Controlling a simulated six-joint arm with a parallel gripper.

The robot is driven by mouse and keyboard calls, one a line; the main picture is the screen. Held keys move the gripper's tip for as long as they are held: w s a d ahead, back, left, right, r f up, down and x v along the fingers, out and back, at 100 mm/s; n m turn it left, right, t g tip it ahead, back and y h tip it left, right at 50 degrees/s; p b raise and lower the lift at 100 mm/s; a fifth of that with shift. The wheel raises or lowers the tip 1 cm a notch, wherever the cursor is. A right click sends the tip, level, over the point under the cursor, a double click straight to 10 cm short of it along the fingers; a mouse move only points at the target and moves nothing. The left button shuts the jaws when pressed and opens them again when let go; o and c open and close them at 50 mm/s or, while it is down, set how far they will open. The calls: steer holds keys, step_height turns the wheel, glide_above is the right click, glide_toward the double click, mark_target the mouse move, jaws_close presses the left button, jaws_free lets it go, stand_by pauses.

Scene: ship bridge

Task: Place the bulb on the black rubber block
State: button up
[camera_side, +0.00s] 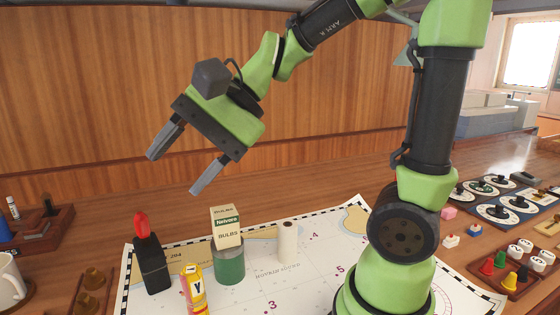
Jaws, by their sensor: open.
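My gripper (173,175) is open and empty, tilted down to the left, well above the chart. I see no bare bulb that I can make out for sure. The gripper touches none of these.
A yellow item marked Y (195,288) and a pale cylinder (287,240) stand near the carton on the chart (272,290). A white mug (10,280) is at the left edge. Dial panels (498,212) and coloured pegs (510,279) are at the right.

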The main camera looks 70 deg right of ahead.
steer(key=s+d+n+t+h, duration=0.1)
steer(key=s+d+n+h, duration=0.3)
steer(key=s+n, duration=0.4)
steer(key=shift+s+d+n+h, duration=0.15)
steer(key=shift+s+n+h, duration=0.3)
steer(key=shift+s, duration=0.9)
